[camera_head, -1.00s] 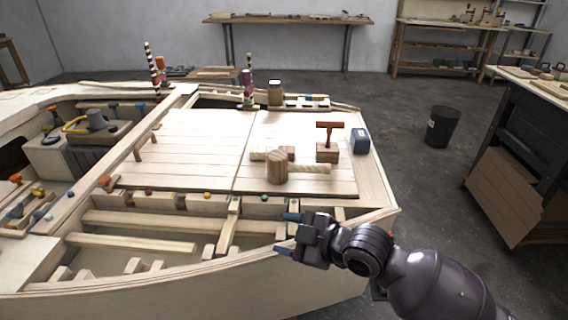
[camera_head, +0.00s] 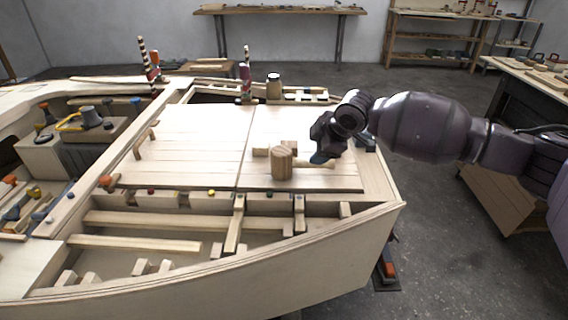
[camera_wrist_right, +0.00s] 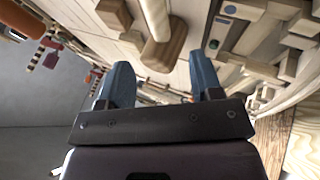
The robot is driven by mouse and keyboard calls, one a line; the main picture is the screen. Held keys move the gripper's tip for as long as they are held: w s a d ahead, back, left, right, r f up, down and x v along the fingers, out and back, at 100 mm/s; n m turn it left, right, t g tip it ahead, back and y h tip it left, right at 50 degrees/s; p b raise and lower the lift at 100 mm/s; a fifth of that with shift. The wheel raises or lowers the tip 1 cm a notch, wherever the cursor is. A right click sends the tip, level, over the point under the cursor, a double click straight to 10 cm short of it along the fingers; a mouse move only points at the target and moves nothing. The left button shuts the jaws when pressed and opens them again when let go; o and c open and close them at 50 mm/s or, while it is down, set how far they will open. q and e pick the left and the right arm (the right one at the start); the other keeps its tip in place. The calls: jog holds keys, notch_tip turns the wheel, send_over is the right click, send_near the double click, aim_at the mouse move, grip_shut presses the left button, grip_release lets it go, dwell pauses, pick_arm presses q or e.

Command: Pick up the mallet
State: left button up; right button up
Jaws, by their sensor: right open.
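The wooden mallet (camera_head: 282,163) lies on the pale plank deck (camera_head: 195,145). Its round brown head faces me, with the pale handle reaching out to the right. My right gripper (camera_head: 319,158) is over the handle's right part and hides some of it. In the right wrist view, the blue fingers of the right gripper (camera_wrist_right: 161,78) are apart with nothing between their tips. A pale rounded bar (camera_wrist_right: 155,18), apparently the handle, shows beyond them, with a brown wooden piece at its end. I cannot tell whether the fingers touch it. My left gripper is not in view.
A small wooden block (camera_head: 290,147) is just behind the mallet head. A jar (camera_head: 273,86) and a striped post (camera_head: 245,75) stand at the deck's far edge. Open framed bays lie in front of the deck.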

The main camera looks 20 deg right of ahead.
aim_at(302, 160)
jog(key=x, duration=0.4)
jog(key=shift+b, duration=0.4)
jog(key=b+x, duration=0.1)
jog(key=x, duration=0.3)
jog(key=shift+s+f+b, duration=0.1)
jog(key=shift+f+b, duration=0.05)
jog(key=shift+b, duration=0.15)
jog(key=shift+w+a+f, duration=0.15)
jog(key=shift+w+f, duration=0.1)
jog(key=shift+r, duration=0.25)
jog(key=c, duration=0.9)
jog(key=shift+c, duration=0.9)
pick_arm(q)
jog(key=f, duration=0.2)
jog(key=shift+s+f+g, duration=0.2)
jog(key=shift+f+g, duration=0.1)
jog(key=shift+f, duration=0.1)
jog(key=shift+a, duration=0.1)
pick_arm(e)
jog(key=shift+r, duration=0.1)
